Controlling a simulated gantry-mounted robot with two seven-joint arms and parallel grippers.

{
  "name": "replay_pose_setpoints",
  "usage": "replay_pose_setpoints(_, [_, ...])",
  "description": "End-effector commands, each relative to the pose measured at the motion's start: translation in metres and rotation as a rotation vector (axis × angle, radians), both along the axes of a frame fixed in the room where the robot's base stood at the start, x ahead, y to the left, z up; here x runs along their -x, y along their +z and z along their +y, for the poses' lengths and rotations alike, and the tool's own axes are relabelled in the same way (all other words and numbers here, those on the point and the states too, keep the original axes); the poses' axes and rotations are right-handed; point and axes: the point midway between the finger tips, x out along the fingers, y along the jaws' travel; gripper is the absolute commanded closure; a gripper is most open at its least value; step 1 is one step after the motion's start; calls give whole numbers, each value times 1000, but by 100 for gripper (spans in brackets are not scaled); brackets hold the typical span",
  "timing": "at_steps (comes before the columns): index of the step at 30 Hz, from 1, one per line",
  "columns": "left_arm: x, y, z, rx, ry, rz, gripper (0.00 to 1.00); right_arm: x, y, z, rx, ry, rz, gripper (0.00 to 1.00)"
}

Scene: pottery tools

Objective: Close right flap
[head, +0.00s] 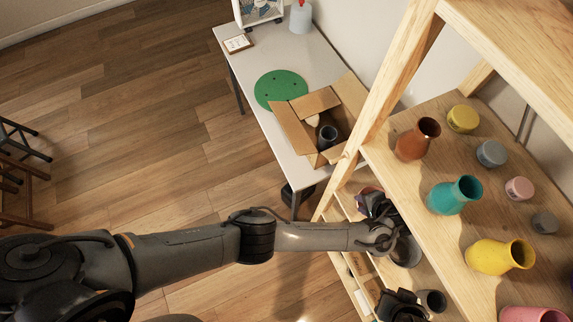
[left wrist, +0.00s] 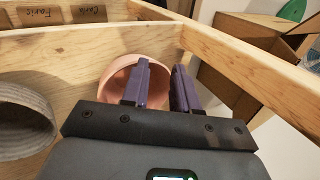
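An open cardboard box (head: 315,103) stands on the white table in the head view, its flaps spread outward. The right-hand flap (head: 352,92) leans up near the wall. A dark cup (head: 328,133) and a pale item sit inside. Part of the box also shows in the left wrist view (left wrist: 243,40). My left gripper (head: 374,204) is away from the box, low at the wooden shelf. Its purple fingers (left wrist: 163,88) are apart, one overlapping a pink bowl (left wrist: 116,80); contact is unclear. A black part at the bottom, seemingly my right gripper (head: 400,304), hides its fingertips.
A green disc (head: 281,90) lies on the table left of the box. A grey bowl (left wrist: 25,115) is left of the pink one.

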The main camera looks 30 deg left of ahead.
Motion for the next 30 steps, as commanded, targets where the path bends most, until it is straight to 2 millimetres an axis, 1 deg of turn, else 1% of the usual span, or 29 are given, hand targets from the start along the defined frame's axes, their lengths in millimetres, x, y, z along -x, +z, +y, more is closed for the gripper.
replay_pose_setpoints(1, [10,0,-1,48,4,26,71,0,8,0,0,0,0,100])
replay_pose_setpoints(3, [19,-1,-3,109,12,51,71,0,13,0,0,0,0,100])
replay_pose_setpoints(7, [32,1,-1,217,35,82,71,0,22,0,0,0,-1,100])
replay_pose_setpoints(11, [42,8,9,316,71,97,71,0,32,0,0,0,-1,100])
replay_pose_setpoints(14, [48,15,21,384,104,99,71,0,40,0,0,0,-1,100])
replay_pose_setpoints(18, [56,28,41,459,149,89,71,0,52,0,1,0,-1,100])
replay_pose_setpoints(24, [68,49,74,532,208,67,71,0,67,0,1,0,-1,100])
replay_pose_setpoints(26, [72,55,82,545,223,62,71,0,72,0,1,1,-1,100])
replay_pose_setpoints(30, [82,70,103,573,255,47,71,0,82,0,1,1,-1,100])
